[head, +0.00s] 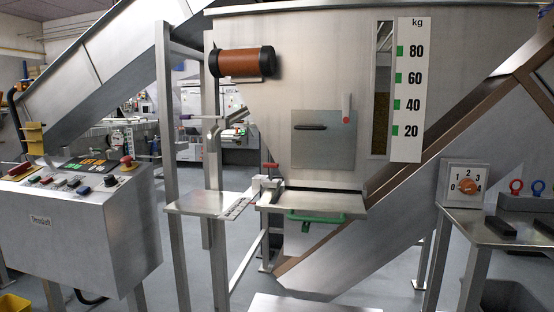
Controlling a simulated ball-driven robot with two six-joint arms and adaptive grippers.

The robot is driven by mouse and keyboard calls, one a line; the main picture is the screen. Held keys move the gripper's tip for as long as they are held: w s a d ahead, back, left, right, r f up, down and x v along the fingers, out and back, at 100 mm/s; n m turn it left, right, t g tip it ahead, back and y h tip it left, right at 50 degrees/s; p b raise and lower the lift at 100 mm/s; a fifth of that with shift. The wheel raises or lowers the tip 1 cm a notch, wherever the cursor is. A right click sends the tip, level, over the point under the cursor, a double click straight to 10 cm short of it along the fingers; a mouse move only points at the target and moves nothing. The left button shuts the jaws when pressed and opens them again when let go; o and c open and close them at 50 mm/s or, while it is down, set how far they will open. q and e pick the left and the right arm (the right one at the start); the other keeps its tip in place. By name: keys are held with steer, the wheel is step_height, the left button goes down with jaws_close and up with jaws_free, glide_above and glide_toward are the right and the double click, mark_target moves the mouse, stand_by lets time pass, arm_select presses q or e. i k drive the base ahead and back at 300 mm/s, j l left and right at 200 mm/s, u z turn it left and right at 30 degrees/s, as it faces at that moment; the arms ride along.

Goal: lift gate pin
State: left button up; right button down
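A small red-topped piece (270,166), which looks like the gate pin, stands upright at the left end of the gate plate (325,203) under the steel hopper (270,110). Its lower part is hidden by a small pale block (257,186). A green handle (315,217) hangs below the front of the gate plate. Neither of my grippers is in view.
A steel shelf (200,204) sits left of the gate. A control box (85,220) with buttons stands at the left.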

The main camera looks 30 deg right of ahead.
mark_target(265, 164)
steer(key=i+j+z, duration=0.2)
steer(key=z, duration=0.2)
steer(key=i+j+z, duration=0.3)
steer(key=z, duration=0.15)
